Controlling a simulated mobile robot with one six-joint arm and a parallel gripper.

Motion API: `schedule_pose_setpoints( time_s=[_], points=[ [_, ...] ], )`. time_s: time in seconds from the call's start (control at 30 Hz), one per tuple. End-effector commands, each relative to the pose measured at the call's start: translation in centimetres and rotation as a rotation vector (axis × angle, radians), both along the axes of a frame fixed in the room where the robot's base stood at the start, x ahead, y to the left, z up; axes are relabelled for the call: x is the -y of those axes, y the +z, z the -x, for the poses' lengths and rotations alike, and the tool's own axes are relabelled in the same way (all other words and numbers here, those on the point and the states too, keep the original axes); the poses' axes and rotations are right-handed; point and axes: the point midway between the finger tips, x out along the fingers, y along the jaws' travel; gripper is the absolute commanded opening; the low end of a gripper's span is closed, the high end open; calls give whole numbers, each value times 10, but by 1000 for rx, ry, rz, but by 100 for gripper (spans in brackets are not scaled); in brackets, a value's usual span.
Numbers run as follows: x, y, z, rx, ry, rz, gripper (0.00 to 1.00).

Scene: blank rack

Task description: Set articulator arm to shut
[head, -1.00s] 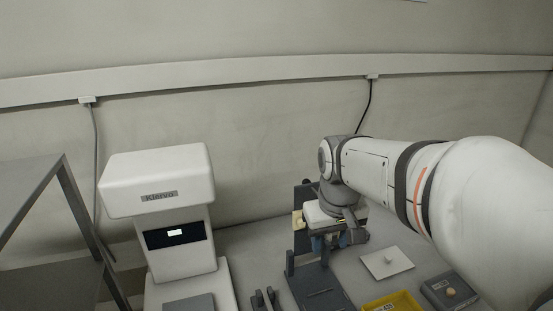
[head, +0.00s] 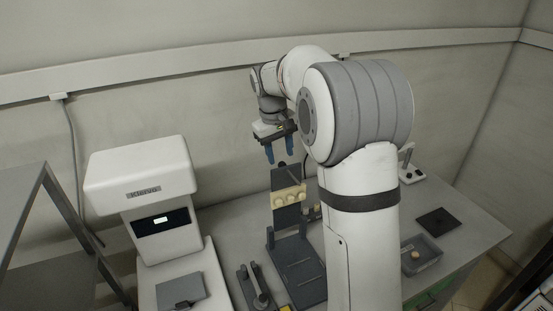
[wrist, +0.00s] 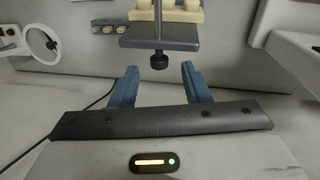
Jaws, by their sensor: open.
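The articulator (head: 297,275) is a dark grey device on the bench, with a flat base plate toward me. Its arm (head: 284,180) stands raised, roughly upright, and carries a cream block (head: 289,197) with rounded bumps. In the wrist view the arm (wrist: 160,40) shows as a grey-blue plate with cream pieces, a metal rod and a black knob (wrist: 159,61). My gripper (head: 279,155) is open and empty, just above the arm's top end in the head view. In the wrist view its blue fingers (wrist: 160,72) are apart, with the knob beyond and between them.
A white Klervo machine (head: 140,175) stands left of the articulator. A small dark grey fixture (head: 255,286) sits between them. A grey tray (head: 421,264) and a dark square pad (head: 438,222) lie to the right, with free bench around them. A shelf (head: 40,210) is at far left.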

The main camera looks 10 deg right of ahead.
Motion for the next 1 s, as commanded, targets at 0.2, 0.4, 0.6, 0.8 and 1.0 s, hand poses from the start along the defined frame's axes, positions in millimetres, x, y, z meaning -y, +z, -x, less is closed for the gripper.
schedule_pose_setpoints(
  time_s=[0.2,0.4,0.6,0.8,1.0],
  points=[
    [4,-26,-1,-1,-2,-1,42],
    [6,-33,-1,0,-2,0,42],
    [6,-33,-1,1,-2,0,39],
    [6,-33,-1,1,-3,0,23],
    [6,-33,-1,1,-3,-1,6]
  ],
)
